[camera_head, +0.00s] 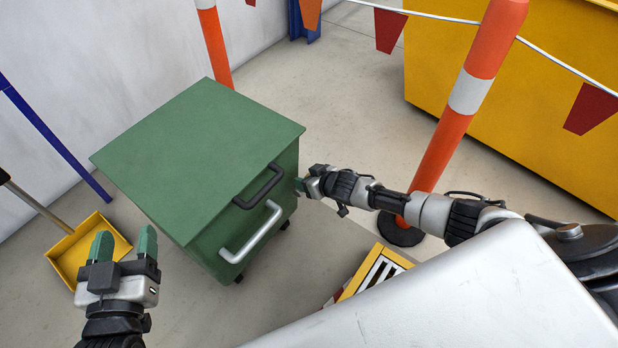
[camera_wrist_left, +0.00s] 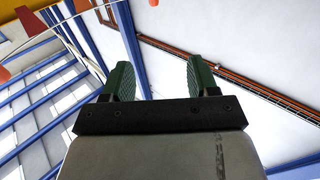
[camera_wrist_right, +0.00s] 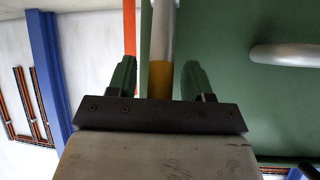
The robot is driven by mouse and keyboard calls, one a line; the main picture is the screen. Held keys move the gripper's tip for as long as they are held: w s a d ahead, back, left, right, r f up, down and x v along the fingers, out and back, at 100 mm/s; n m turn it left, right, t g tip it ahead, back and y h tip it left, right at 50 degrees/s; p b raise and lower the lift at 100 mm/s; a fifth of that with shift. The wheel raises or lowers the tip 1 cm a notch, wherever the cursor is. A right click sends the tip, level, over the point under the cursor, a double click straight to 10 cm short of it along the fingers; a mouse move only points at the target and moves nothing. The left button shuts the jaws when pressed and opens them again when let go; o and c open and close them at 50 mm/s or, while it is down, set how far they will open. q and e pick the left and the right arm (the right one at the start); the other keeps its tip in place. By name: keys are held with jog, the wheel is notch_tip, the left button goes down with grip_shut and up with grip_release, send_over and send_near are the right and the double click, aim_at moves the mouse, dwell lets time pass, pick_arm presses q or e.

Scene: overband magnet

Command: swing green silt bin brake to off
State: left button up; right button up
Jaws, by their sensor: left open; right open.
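The green silt bin (camera_head: 190,150) stands on casters at the centre-left of the head view, with a black handle (camera_head: 259,187) and a silver bar handle (camera_head: 250,233) on its near side. My right gripper (camera_head: 305,186) is at the bin's right side. In the right wrist view, a grey metal rod with a yellow section (camera_wrist_right: 159,82) lies between my open right fingers; it looks like the brake lever, and I cannot tell whether they touch it. The lever is hidden in the head view. My left gripper (camera_head: 125,242) is open and empty, left of the bin.
A yellow dustpan (camera_head: 85,255) lies at the left. Orange-and-white posts (camera_head: 472,92) with red flags stand behind and right of the bin. A large yellow container (camera_head: 500,110) is at the back right. A yellow-framed object (camera_head: 375,270) is on the floor in front.

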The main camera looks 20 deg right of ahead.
jog(key=shift+s+r, duration=0.15)
jog(key=shift+s, duration=0.05)
pick_arm(q)
jog(key=s+a+f+g+y+p, duration=0.3)
jog(key=s+a+f+g+p, duration=0.2)
jog(key=s+f+g, duration=0.5)
jog(key=s+g, duration=0.2)
jog(key=g, duration=0.1)
jog(key=shift+a+f+n+g+y, duration=0.15)
jog(key=shift+f+n+g+y, duration=0.15)
jog(key=shift+f+n, duration=0.1)
pick_arm(e)
jog(key=v, duration=1)
jog(key=shift+d, duration=0.15)
pick_arm(q)
jog(key=shift+r, duration=0.1)
pick_arm(e)
jog(key=shift+r, duration=0.1)
